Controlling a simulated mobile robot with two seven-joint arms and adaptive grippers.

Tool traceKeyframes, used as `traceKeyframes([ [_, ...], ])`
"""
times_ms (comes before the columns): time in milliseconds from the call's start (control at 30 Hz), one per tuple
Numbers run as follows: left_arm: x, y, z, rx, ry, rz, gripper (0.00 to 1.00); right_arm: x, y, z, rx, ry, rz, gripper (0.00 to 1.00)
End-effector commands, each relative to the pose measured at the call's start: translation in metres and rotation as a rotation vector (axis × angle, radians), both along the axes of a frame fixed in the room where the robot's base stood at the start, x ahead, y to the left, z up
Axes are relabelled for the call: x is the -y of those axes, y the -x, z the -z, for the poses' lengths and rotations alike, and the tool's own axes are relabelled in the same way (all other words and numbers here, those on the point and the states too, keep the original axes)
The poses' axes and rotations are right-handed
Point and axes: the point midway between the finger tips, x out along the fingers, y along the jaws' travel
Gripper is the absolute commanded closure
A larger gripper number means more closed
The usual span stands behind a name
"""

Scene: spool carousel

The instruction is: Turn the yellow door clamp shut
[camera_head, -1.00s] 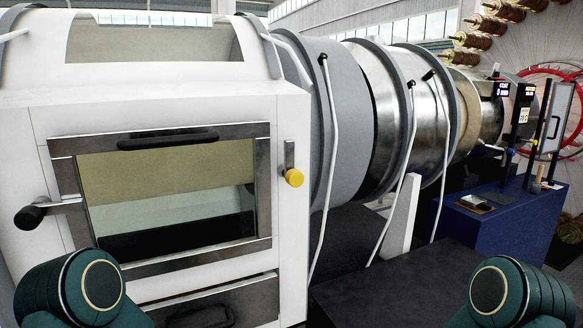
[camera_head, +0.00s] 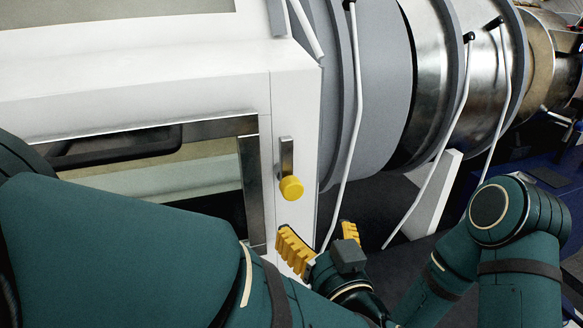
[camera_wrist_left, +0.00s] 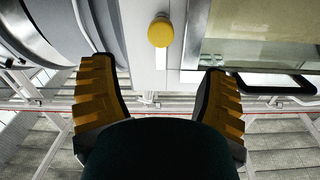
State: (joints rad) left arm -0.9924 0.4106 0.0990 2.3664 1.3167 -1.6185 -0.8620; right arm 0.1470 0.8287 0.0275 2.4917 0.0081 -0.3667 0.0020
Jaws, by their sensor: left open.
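The yellow door clamp (camera_head: 291,188) is a round yellow knob on a short upright metal plate, on the white cabinet face just right of the door frame. In the left wrist view the yellow knob (camera_wrist_left: 160,32) shows ahead, between the lines of the two fingers and beyond their tips. My left gripper (camera_head: 322,236) has yellow ribbed fingers spread apart, below and slightly right of the knob, with nothing between them. It also shows open in the left wrist view (camera_wrist_left: 158,75). My right arm is at the right; its gripper is not seen.
The door has a metal frame (camera_head: 252,190), a window and a black handle (camera_head: 115,147), partly hidden by my left arm. Right of the cabinet stand a large grey drum (camera_head: 370,90) and thin white rods (camera_head: 355,130).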

Motion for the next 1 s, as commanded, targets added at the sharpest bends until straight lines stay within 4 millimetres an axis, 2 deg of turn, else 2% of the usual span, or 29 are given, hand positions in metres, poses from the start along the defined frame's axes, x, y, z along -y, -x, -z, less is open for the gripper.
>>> traceKeyframes([
  [167, -0.007, -0.018, 0.000, -0.001, 0.000, -0.007, 0.25, 0.000, 0.000, -0.001, -0.001, 0.000, 0.000, 1.00],
  [500, -0.025, -0.081, 0.000, -0.001, 0.000, -0.005, 0.25, 0.000, 0.000, -0.007, -0.001, -0.001, 0.000, 1.00],
  [700, -0.034, -0.112, 0.000, 0.000, 0.001, -0.004, 0.25, 0.001, 0.001, -0.009, -0.001, -0.002, -0.001, 1.00],
  [833, -0.037, -0.125, 0.001, 0.000, 0.000, -0.003, 0.25, 0.001, 0.001, -0.010, -0.001, -0.002, -0.001, 1.00],
  [1000, -0.039, -0.131, 0.001, 0.000, 0.000, -0.001, 0.25, 0.001, 0.001, -0.011, -0.001, -0.002, -0.001, 1.00],
])
